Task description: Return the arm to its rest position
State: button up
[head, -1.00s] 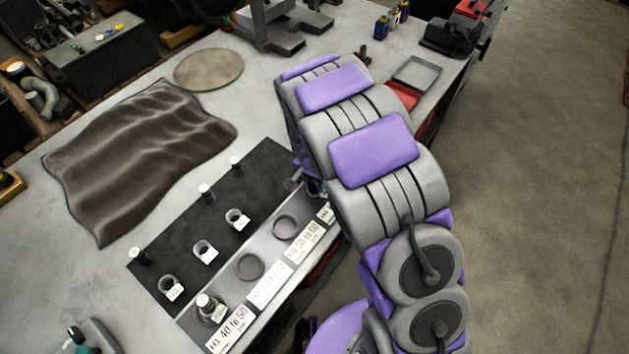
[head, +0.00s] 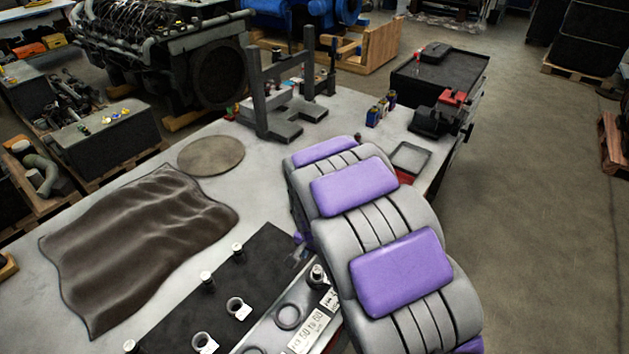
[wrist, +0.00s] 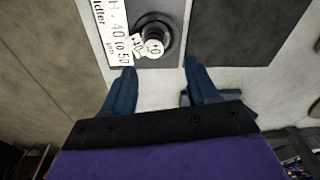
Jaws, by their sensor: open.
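My gripper (wrist: 157,72) is open and empty in the wrist view, its two blue fingers apart. Just beyond the fingertips, a small metal part with a white tag (wrist: 153,42) stands in a round dark recess, beside a label (wrist: 117,25) reading about 40 to 50. In the head view my purple and grey arm reaches over the bench's right side. It hides most of the gripper, leaving only a bit (head: 299,254) beside the labelled grey strip (head: 262,337). A small metal part (head: 317,274) stands on that strip.
A black mat (head: 190,310) holds several small tagged parts. A crumpled brown cloth (head: 135,235) and a round disc (head: 211,155) lie left. A press-like stand (head: 265,95), small bottles (head: 374,115) and a grey tray (head: 410,157) are farther back. Floor (head: 540,200) at right is clear.

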jog(key=shift+a, duration=0.15)
jog(key=s+d+r+n+g, duration=0.1)
jog(key=s+d+r, duration=0.2)
jog(key=s+r, duration=0.25)
jog(key=s+d+r+n+b, duration=0.1)
jog(key=s+d+r, duration=0.3)
jog(key=s, duration=0.3)
jog(key=s+d+r+n+g, duration=0.1)
jog(key=s+d+r, duration=0.25)
jog(key=s, duration=0.35)
jog(key=s+d+r+n+g+b, duration=0.1)
jog(key=s+r+n, duration=0.1)
jog(key=s, duration=1.1)
jog(key=shift+s+d+r, duration=0.3)
jog(key=shift+d+r, duration=0.1)
jog(key=shift+r, duration=0.3)
